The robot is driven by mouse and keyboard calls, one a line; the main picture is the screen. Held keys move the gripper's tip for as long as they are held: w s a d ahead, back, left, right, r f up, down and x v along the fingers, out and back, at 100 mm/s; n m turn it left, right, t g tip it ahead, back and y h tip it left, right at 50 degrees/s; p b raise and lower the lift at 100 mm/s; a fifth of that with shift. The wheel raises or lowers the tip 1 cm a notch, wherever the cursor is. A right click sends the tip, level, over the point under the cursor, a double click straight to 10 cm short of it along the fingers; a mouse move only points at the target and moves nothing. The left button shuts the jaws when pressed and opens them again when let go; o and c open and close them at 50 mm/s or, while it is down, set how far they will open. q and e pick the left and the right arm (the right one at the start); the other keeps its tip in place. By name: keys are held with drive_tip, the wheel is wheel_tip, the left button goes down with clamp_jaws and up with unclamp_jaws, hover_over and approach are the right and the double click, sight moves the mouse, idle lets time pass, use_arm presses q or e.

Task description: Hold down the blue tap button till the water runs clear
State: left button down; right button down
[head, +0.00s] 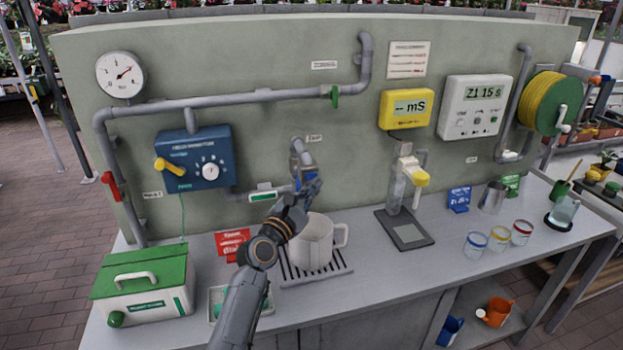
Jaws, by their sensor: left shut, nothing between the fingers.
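The tap (299,146) comes out of the grey-green panel on a bent grey pipe, with blue parts showing at its head. My left gripper (308,184) is shut and empty, up against or just in front of the tap head. It hides most of the head, so I cannot tell the blue button apart or whether the gripper touches it. A white jug (315,243) with a handle stands below on a slatted drip tray (338,271). No water stream is visible, and the jug's inside is not clear to see. My right gripper is out of view.
A blue box with a yellow lever (199,157) is left of the tap. A green-lidded box (145,280) and a red sign (232,241) stand on the bench.

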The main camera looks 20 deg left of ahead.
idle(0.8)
use_arm(q)
drive_tip(key=shift+w+a, duration=0.25)
drive_tip(key=shift+w, duration=0.1)
drive_tip(key=shift+w+a+b, duration=0.25)
drive_tip(key=shift+w+b, duration=0.1)
idle(0.7)
drive_tip(key=shift+s, duration=0.1)
idle(4.3)
drive_tip(key=shift+s+d+p, duration=0.5)
drive_tip(key=shift+s+p, duration=0.1)
drive_tip(key=shift+s, duration=0.05)
drive_tip(key=shift+s+d+p, duration=0.7)
drive_tip(key=shift+s, duration=0.35)
drive_tip(key=shift+s+d+p, duration=0.7)
drive_tip(key=shift+s, duration=0.3)
